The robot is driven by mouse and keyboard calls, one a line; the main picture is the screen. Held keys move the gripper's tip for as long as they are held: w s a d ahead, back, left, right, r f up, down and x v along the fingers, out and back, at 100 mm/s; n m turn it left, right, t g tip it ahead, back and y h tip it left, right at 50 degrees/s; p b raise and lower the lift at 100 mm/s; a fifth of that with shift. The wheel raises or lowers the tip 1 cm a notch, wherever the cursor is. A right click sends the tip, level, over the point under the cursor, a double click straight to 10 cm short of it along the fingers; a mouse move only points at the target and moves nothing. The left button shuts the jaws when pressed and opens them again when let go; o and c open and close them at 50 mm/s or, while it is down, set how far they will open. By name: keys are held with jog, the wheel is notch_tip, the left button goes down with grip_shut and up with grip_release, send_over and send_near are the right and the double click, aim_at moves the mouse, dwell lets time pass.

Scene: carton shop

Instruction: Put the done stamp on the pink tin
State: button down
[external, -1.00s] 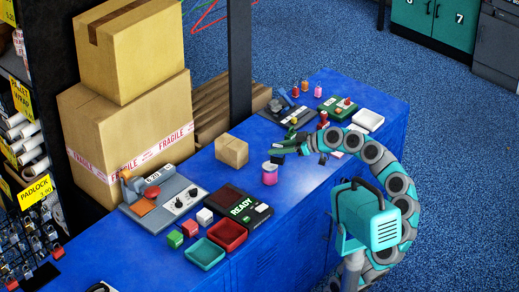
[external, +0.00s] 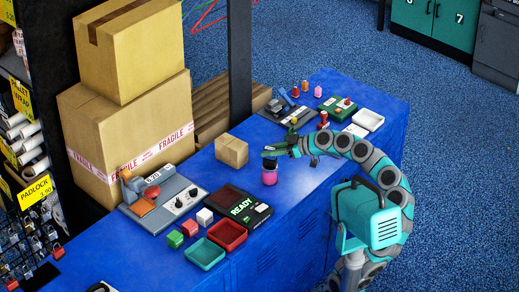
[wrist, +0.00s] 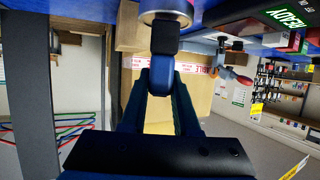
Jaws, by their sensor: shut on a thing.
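The pink tin (external: 269,178) stands upright on the blue counter. My gripper (external: 272,156) is right over it and hides most of its top. In the wrist view my gripper (wrist: 166,82) is shut on a stamp (wrist: 165,45) with a dark blue handle and a black head. The stamp's head meets or nearly meets the tin's pale metal rim (wrist: 166,17); I cannot tell whether they touch. No lettering on the stamp can be read.
A small carton (external: 231,151) stands just left of the tin. Several stamps and a white tray (external: 368,120) are at the far end.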

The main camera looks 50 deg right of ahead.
jog(key=shift+f, duration=0.2)
jog(key=c, duration=0.7)
grip_release()
jog(key=shift+o, duration=0.2)
jog(key=shift+r, duration=0.1)
jog(key=shift+r, duration=0.2)
jog(key=b+v, duration=0.1)
jog(key=v, duration=1.1)
jog(key=shift+d, duration=0.1)
